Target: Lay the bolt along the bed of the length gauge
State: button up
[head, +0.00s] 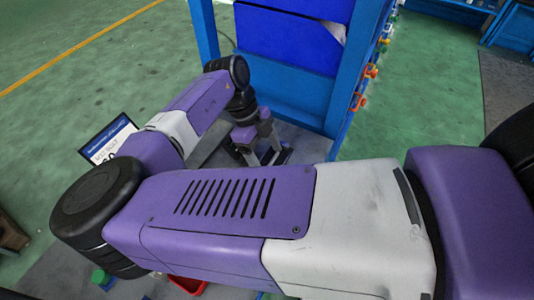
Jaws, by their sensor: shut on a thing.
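My gripper (266,158) shows small beyond my bent arm, pointing down over a grey surface. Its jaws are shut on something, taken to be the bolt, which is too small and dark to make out. I cannot pick out the bed of the length gauge; a dark shape (285,155) beside the fingers is too unclear to name. My forearm hides much of the surface in front of the gripper.
A blue frame with blue panels (295,40) stands just behind the gripper. Small coloured parts (361,101) line its right side. A white and blue sign (107,138) stands at left. A red bin (187,285) and a green item (101,276) show below my arm.

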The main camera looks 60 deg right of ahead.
jog(key=shift+f, duration=0.3)
jog(key=o, duration=1.2)
jog(key=shift+c, duration=0.2)
jog(key=b+v, duration=0.2)
jog(key=v, duration=1)
jog(key=shift+r, duration=0.4)
